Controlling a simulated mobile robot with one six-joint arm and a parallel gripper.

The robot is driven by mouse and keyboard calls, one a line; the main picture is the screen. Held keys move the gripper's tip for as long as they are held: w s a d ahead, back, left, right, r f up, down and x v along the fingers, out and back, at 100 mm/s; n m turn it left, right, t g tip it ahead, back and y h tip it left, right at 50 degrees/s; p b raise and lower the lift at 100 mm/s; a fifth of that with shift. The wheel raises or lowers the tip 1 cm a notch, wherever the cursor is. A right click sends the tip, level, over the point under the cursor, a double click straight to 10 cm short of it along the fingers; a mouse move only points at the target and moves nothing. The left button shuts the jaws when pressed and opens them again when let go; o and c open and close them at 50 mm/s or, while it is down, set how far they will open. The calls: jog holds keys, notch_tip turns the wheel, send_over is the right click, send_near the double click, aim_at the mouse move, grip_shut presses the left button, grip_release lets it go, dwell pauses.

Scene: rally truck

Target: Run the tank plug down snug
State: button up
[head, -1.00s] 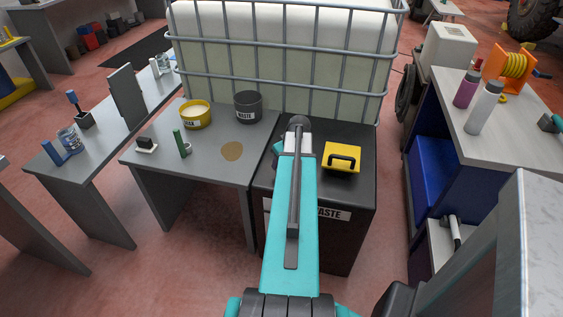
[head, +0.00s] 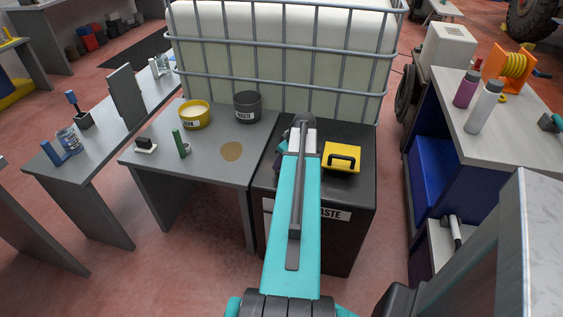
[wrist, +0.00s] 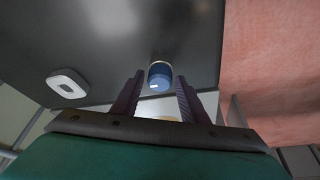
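In the wrist view a blue round cap-like piece with a pale rim and a small white mark (wrist: 160,75), which may be the tank plug, stands on a dark grey surface. My gripper (wrist: 159,82) has its two fingers apart, one on each side of the blue piece, with a narrow gap seen on both sides. I cannot tell whether the piece is between the tips or just beyond them. In the head view my teal arm reaches over the dark waste-labelled box (head: 360,215); the fingertips and the blue piece are hidden there.
A yellow case with a black handle (head: 341,158) sits on the box, just right of my arm. The caged white tank (head: 290,60) stands behind. A grey table (head: 205,165) at left holds a yellow tub (head: 195,115) and a dark waste tub (head: 248,107). A white ring-like fitting (wrist: 67,84) is left in the wrist view.

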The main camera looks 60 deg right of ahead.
jog(key=shift+d+n, duration=0.1)
jog(key=shift+n, duration=0.2)
jog(key=shift+n+y, duration=0.3)
jog(key=shift+n, duration=0.3)
jog(key=c, duration=0.6)
jog(key=shift+m, duration=0.9)
jog(key=shift+a+m+h, duration=0.2)
jog(key=shift+m+h, duration=0.1)
jog(key=shift+h, duration=0.1)
